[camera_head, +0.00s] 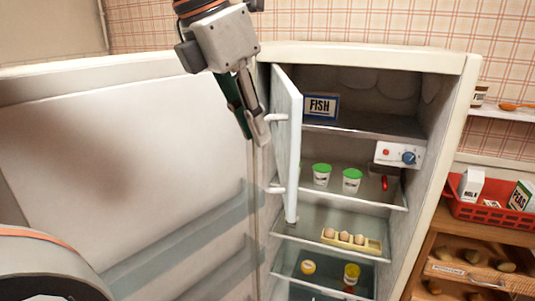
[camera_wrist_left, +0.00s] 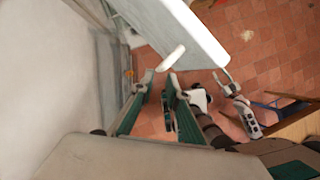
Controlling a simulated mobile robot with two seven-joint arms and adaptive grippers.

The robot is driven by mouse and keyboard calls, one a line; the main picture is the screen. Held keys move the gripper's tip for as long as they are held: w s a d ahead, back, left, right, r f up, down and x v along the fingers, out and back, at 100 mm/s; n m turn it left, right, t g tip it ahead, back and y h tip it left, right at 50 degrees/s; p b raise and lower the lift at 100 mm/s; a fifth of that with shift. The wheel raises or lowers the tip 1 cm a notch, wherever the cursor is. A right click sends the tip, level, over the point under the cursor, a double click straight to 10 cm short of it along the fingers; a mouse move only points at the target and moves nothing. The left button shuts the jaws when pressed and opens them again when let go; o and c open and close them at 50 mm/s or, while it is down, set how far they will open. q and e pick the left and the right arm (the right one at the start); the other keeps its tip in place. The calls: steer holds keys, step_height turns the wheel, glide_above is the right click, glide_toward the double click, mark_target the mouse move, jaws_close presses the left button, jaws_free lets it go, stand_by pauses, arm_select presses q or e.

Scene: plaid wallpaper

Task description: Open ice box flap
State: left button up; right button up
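The ice box flap (camera_head: 288,140) is a white panel at the top left of the open fridge. It stands swung well out, nearly edge-on in the head view, with the ice box (camera_head: 370,105) open behind it. Two small white handle-like pieces, an upper one (camera_head: 276,117) and a lower one (camera_head: 277,190), stick out from its left face. My left gripper (camera_head: 255,138) points down just left of the flap, near the upper piece. In the left wrist view its fingers (camera_wrist_left: 160,80) are parted and empty, with the flap (camera_wrist_left: 180,35) just beyond. What may be my right gripper shows small there, its state unclear.
The large fridge door (camera_head: 120,150) stands open on the left. A FISH box (camera_head: 321,106) is in the ice box. Green-lidded cups, an egg tray (camera_head: 352,241) and jars stand on the shelves below. A red basket (camera_head: 490,213) is at the right.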

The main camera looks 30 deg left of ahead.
arm_select(q)
glide_above(266, 184)
steer(key=f, duration=0.6)
steer(key=shift+w+a+f, duration=0.15)
steer(key=shift+w+a, duration=0.05)
jaws_close()
